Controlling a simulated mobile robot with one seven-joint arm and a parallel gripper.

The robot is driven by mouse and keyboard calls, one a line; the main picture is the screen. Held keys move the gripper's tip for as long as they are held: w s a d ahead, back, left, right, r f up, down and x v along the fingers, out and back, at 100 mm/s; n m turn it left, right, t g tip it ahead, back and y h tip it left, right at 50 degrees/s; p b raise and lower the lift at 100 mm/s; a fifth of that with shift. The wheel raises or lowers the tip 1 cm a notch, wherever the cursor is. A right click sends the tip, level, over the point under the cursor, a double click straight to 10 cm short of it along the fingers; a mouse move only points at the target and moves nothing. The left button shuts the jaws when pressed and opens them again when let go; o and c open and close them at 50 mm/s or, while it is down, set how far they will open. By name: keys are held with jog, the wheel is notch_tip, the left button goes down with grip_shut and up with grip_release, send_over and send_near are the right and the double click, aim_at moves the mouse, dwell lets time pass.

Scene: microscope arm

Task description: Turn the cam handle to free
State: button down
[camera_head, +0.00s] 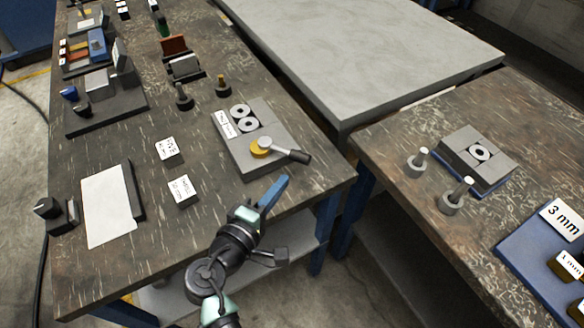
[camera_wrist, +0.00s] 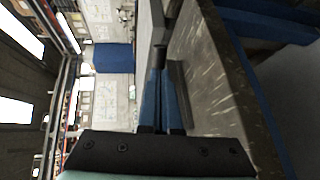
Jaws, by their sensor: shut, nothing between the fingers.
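The cam handle (camera_head: 298,156) is a dark grip on a short light rod that points right from a yellow round hub (camera_head: 260,147). The hub sits on the front part of a grey fixture block (camera_head: 237,160) on the left table. My gripper (camera_head: 284,180) has blue fingers pressed together. It is just in front of and below the handle in the head view, apart from it. In the wrist view the closed fingers (camera_wrist: 162,78) point up toward a dark rod-like part (camera_wrist: 158,28), probably the handle; contact there cannot be told.
A second grey block (camera_head: 479,160) and two pins stand on the right table. A gap separates the tables.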

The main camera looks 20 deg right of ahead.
aim_at(302, 162)
jog(key=x, duration=0.5)
jog(key=shift+w+d+f, duration=0.1)
jog(key=shift+w+d, duration=0.1)
jog(key=shift+d, duration=0.1)
jog(key=shift+b+x, duration=0.75)
jog(key=shift+x, duration=0.2)
jog(key=shift+s+d, duration=0.15)
jog(key=shift+d, duration=0.1)
